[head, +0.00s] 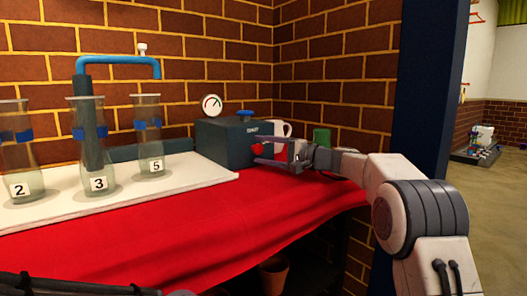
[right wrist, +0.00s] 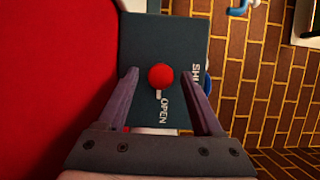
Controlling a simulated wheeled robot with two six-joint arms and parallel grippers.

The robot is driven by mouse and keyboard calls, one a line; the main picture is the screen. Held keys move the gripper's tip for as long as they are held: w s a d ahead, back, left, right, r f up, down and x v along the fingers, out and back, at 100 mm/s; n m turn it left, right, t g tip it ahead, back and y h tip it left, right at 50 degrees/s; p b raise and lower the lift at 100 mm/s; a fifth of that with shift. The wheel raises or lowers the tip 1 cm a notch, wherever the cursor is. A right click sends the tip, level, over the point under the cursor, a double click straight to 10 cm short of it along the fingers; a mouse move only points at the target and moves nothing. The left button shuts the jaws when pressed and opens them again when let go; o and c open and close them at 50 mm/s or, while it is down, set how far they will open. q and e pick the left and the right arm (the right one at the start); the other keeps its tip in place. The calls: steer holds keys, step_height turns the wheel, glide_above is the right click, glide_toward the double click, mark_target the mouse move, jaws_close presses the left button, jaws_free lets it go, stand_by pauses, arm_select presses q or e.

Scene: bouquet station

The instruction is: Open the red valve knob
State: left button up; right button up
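The red valve knob (head: 257,149) is on the front of a dark teal box (head: 225,143) at the back of the table. In the right wrist view, the round red knob (right wrist: 161,76) lies between the spread fingers of my right gripper (right wrist: 160,84), with a gap on each side. A short white mark shows at the knob beside the word OPEN; another label, partly covered by a finger, starts with SH. In the head view, my right gripper (head: 270,152) is open at the box front.
Glass vases numbered 2, 3 (head: 93,160) and 5 (head: 150,140) stand on a white board (head: 215,178) at left, below a blue pipe (head: 118,60). A gauge (head: 212,104) rises behind the box. The red cloth's (head: 180,220) front is clear.

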steer(key=p+v, duration=0.2)
steer(key=v, duration=0.7)
steer(key=shift+r, duration=0.1)
steer(key=shift+v, duration=0.75)
